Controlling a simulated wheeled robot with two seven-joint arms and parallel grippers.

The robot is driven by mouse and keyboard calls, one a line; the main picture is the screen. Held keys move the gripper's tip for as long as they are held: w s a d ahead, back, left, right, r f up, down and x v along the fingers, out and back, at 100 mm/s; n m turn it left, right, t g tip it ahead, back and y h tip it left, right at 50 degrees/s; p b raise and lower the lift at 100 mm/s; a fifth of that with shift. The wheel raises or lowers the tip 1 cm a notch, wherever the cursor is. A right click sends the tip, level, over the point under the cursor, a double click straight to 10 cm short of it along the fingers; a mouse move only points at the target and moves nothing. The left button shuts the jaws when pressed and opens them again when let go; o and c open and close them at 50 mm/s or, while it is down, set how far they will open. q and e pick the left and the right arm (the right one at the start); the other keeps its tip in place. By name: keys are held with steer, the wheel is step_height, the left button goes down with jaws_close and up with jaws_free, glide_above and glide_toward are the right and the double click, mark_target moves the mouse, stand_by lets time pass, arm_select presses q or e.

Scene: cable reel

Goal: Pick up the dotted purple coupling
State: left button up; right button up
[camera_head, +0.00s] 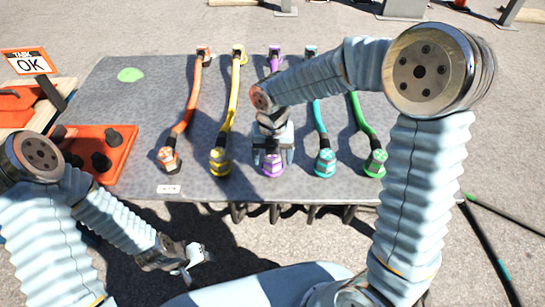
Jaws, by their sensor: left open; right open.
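The purple coupling (272,167) sits upright at the near end of the purple cable, close to the front edge of the grey table (128,112). Its dots are too small to tell. My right gripper (272,156) is directly above it, pointing down, with its open fingers at either side of the coupling's top. I cannot tell whether the fingers touch it. My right wrist hides most of the purple cable. My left gripper (195,262) is open and empty, low in front of the table and away from the couplings.
Orange (168,160), yellow (220,161), teal (325,162) and green (375,163) couplings stand in the same row, each on its own cable. An orange panel (120,145) with dark knobs is at the left. The table's left middle is clear.

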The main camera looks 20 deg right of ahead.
steer(key=shift+c, duration=0.4)
steer(key=c, duration=1)
steer(key=shift+r, duration=0.1)
steer(key=shift+c, duration=0.4)
steer(key=shift+r, duration=0.1)
